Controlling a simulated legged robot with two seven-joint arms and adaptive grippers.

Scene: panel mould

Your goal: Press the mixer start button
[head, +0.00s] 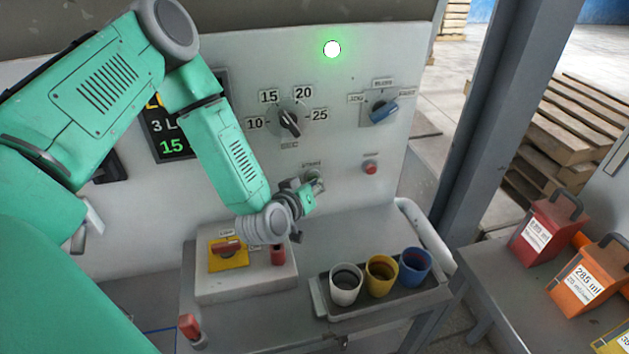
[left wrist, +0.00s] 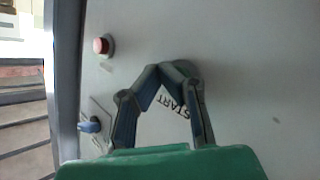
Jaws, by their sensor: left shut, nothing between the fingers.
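The grey panel (head: 345,125) carries a START label, readable in the left wrist view (left wrist: 171,104) between my fingers. The start button beside that label is mostly hidden behind my fingertips in both views. My left gripper (head: 317,187) is shut and empty, its fingertips together at the panel by the START label. In the left wrist view the fingertips (left wrist: 166,70) meet in front of a dark round part. I cannot tell whether they touch the button or whether it is pressed in. My right gripper is not in view.
A red button (head: 370,168) sits right of the gripper; a numbered dial (head: 290,121) and blue selector (head: 383,111) are above. A green lamp (head: 332,49) is lit. Below are a tray of cups (head: 318,297) and a yellow-plated switch box (head: 250,290).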

